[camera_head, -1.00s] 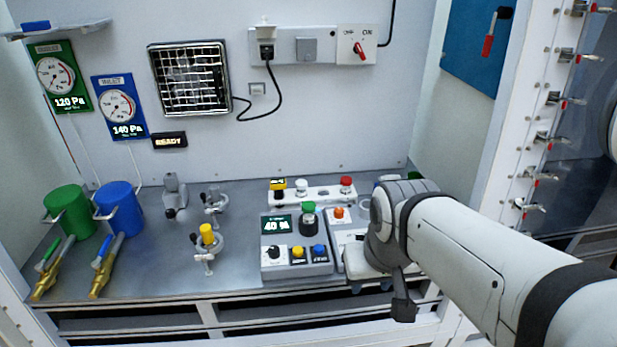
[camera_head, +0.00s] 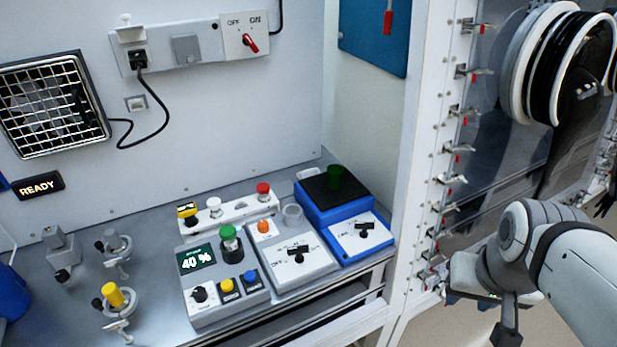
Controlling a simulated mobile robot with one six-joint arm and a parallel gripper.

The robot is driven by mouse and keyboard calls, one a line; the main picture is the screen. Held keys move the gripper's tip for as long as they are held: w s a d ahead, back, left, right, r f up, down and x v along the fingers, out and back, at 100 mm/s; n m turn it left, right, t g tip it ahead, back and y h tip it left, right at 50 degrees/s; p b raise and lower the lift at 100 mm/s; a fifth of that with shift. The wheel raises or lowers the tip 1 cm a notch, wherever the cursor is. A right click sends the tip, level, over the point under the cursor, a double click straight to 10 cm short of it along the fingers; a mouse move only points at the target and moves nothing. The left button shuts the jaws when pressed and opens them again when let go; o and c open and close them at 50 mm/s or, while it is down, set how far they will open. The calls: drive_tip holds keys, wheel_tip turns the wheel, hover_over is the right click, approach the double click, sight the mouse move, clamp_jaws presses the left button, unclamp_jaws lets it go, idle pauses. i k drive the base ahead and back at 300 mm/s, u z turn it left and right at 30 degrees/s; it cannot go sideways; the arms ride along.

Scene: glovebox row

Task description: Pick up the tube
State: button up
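Several tube-like pieces stand on the bench, and I cannot tell which one is the tube. A green-capped dark cylinder (camera_head: 230,242) stands upright on the grey unit reading 40 % (camera_head: 215,285). A yellow-capped piece (camera_head: 113,295) sits in a small clamp stand (camera_head: 120,312). A dark green cylinder (camera_head: 334,177) stands on the black top of the blue unit (camera_head: 345,215). My gripper (camera_head: 462,294) is at the right, off the bench and in front of the white frame, apart from all of these. Its fingers are hard to make out, and nothing clearly shows held.
A grey unit with an orange button (camera_head: 290,265) stands between the 40 % unit and the blue one. A white strip with yellow, white and red buttons (camera_head: 228,212) lies behind. A clamped white frame (camera_head: 425,190) bounds the bench at right.

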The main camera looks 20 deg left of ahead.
sight(228, 233)
drive_tip(key=z, duration=0.3)
drive_tip(key=k, duration=1)
drive_tip(key=u, duration=0.6)
drive_tip(key=i, duration=1)
drive_tip(key=u, duration=0.05)
